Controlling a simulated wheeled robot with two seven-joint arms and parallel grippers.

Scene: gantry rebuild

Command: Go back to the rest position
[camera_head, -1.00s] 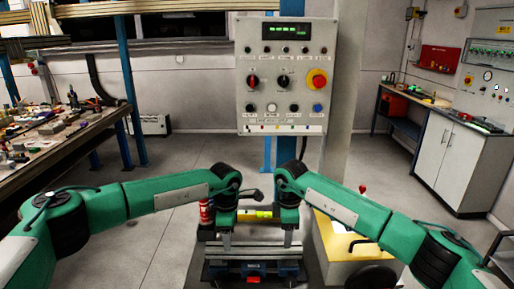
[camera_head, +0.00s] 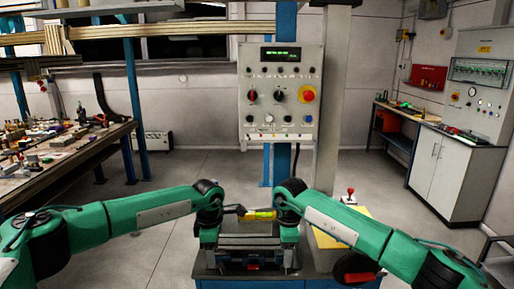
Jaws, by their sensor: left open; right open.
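My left arm comes in from the left, and its gripper (camera_head: 209,238) hangs at the left side of a small workbench. My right gripper (camera_head: 289,237) hangs at the right side of the same bench, apart from the left one. Both point downward and look empty; their fingertips are small and hard to make out. The workbench (camera_head: 225,274) has a dark vise-like fixture (camera_head: 252,257) between the grippers. A yellow-green spirit level (camera_head: 261,214) shows behind, between the two wrists.
A control panel (camera_head: 281,133) on a post stands behind the workbench. A red-knobbed joystick (camera_head: 350,193) stands on a yellow-topped box to the right. A cluttered table (camera_head: 85,152) is at left, a white cabinet (camera_head: 438,165) at right. Open floor lies between.

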